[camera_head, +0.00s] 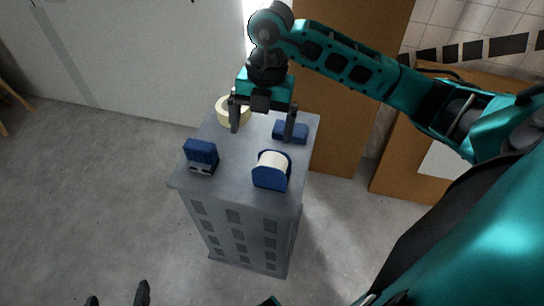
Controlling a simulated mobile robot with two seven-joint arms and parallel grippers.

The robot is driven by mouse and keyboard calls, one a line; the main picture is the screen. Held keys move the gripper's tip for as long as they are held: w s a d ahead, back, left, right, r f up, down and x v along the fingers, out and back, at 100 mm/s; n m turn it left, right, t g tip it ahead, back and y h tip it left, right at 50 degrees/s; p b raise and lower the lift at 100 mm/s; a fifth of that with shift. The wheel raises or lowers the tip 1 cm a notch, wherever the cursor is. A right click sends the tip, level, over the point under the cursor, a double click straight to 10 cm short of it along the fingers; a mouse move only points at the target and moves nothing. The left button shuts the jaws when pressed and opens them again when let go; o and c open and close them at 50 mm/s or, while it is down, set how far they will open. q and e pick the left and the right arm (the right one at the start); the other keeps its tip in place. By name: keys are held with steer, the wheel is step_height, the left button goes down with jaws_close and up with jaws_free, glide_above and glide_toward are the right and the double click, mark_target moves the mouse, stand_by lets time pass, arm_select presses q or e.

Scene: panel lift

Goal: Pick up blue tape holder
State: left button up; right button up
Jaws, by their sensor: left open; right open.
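The blue tape holder (270,180) with a cream roll in it stands near the front right of the grey cabinet's top (236,160). My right gripper (262,128) is open and empty, pointing down over the cabinet top, behind the holder in the picture and apart from it. Its two fingers are spread wide, one near a cream tape roll and one in front of a blue block. My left gripper (117,298) is open and only its fingertips show at the bottom edge, far from the cabinet.
A blue and grey object (201,156) sits at the left of the cabinet top. A cream tape roll (232,107) lies at the back, and a blue block (291,131) at the back right. Brown panels (348,110) stand behind at the right.

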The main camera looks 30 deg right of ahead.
steer(key=d+m+h, duration=0.1)
steer(key=d+h, duration=0.1)
steer(key=d, duration=0.1)
steer(key=b, duration=0.1)
glide_above(272, 158)
step_height(272, 158, down, 6)
steer(key=shift+r, duration=0.15)
steer(key=shift+f+b, duration=0.85)
steer(key=shift+f, duration=2.3)
steer(key=shift+r, duration=0.1)
steer(key=c, duration=1.3)
arm_select(q)
step_height(272, 158, down, 2)
steer(key=shift+w+f, duration=0.15)
steer(key=shift+f, duration=0.05)
arm_select(e)
steer(key=shift+c, duration=0.2)
arm_select(q)
steer(key=shift+s+a+r+p, duration=0.25)
steer(key=shift+r+p, duration=0.45)
steer(key=shift+p, duration=0.4)
steer(key=shift+s+a+r+p, duration=0.1)
steer(key=shift+a+r+p, duration=0.1)
steer(key=shift+r+p, duration=0.65)
arm_select(e)
step_height(272, 158, up, 20)
